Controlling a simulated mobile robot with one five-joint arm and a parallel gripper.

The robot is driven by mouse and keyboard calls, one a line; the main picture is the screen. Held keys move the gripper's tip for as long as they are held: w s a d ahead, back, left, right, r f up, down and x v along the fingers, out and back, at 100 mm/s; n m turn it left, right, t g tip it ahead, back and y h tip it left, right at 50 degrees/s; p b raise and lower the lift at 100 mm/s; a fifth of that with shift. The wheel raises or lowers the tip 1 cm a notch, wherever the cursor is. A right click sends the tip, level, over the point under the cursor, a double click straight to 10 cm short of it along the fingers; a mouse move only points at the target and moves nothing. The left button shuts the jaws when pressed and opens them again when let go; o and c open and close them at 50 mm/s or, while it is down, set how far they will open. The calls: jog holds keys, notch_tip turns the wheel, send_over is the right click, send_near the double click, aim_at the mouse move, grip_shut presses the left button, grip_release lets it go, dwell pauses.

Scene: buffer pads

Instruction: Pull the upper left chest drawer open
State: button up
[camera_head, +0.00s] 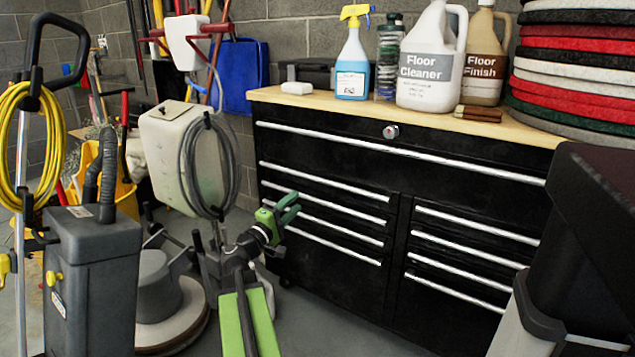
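The black chest (420,190) stands at the middle and right, with one wide top drawer (330,138) above two columns of smaller drawers. The upper left drawer (335,196) heads the left column, just below the wide drawer. Its long silver handle (322,181) slopes down to the right, and the drawer looks shut. My green gripper (290,207) is in front of the left column, lower in the picture than that handle and near its left part. Its two fingers look apart with nothing between them. It appears clear of the handle, though the depth is hard to judge.
A wooden top (400,109) carries a spray bottle (353,60), a floor cleaner jug (430,65) and stacked pads (575,65). A dark bin (590,240) blocks the right front.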

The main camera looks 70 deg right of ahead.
aim_at(318, 181)
jog(key=p+x, duration=0.2)
jog(key=x, duration=1.1)
jog(key=shift+w, duration=0.1)
grip_shut()
jog(key=shift+f, duration=0.1)
dwell(0.6)
